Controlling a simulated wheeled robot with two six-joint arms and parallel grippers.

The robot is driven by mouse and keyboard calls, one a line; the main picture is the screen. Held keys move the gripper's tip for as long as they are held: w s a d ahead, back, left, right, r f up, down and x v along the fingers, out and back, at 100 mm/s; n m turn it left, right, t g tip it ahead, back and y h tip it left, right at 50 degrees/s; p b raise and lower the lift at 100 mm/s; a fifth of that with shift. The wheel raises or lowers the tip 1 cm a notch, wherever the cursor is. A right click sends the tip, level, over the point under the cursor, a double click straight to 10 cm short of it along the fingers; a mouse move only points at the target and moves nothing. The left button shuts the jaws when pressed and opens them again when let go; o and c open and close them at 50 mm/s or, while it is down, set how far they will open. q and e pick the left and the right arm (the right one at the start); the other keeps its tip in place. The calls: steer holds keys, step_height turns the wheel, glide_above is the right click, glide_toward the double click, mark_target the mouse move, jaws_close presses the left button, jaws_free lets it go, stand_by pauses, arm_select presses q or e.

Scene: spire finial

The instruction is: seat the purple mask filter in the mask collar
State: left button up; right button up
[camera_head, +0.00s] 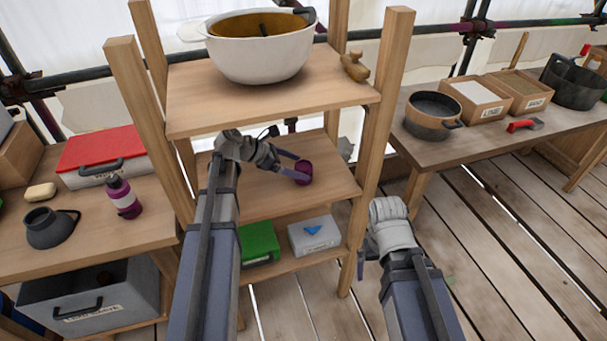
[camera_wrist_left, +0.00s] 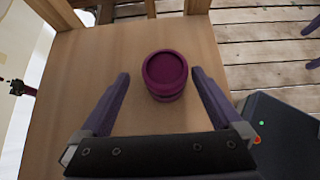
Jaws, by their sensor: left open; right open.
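The purple mask filter (camera_head: 304,172) is a short round cup standing upright on the middle shelf of the wooden rack. In the left wrist view the filter (camera_wrist_left: 165,72) shows its round recessed top. My left gripper (camera_head: 298,166) is open, with its fingers (camera_wrist_left: 160,78) on either side of the filter and a gap to each side. My right gripper (camera_wrist_left: 312,44) is open and empty, its two fingertips apart at the picture's right edge. A dark grey mask-like piece (camera_head: 50,229) with a round opening lies on the left table; I cannot tell if it is the collar.
The upper shelf (camera_head: 200,100) with a white pot (camera_head: 260,55) overhangs my left forearm. Wooden posts (camera_head: 380,130) flank the shelves. Green (camera_head: 259,242) and grey (camera_head: 314,235) boxes sit on the bottom shelf. A purple bottle (camera_head: 123,197) stands on the left table.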

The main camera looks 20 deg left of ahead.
mark_target(306, 164)
arm_select(q)
steer(key=x, duration=0.1)
steer(key=b+x, duration=0.1)
steer(key=x, duration=0.1)
steer(key=b+x, duration=0.1)
steer(key=x, duration=0.1)
steer(key=shift+s+d+r, duration=0.1)
steer(key=shift+d+r, duration=0.15)
steer(key=shift+d, duration=0.2)
steer(key=shift+r, duration=0.1)
steer(key=c, duration=1.4)
steer(key=shift+r, duration=0.15)
steer(key=shift+r+p, duration=0.5)
step_height(306, 164, up, 3)
steer(key=p, duration=0.2)
steer(key=shift+f+p, duration=0.15)
steer(key=shift+p, duration=0.25)
steer(key=w+a, duration=0.3)
steer(key=a, duration=0.2)
steer(key=w+a, duration=0.7)
steer(key=a, duration=0.2)
steer(key=shift+w+a+f+b, duration=0.2)
steer(key=shift+a+f+b, duration=0.05)
steer(key=shift+a+b, duration=0.1)
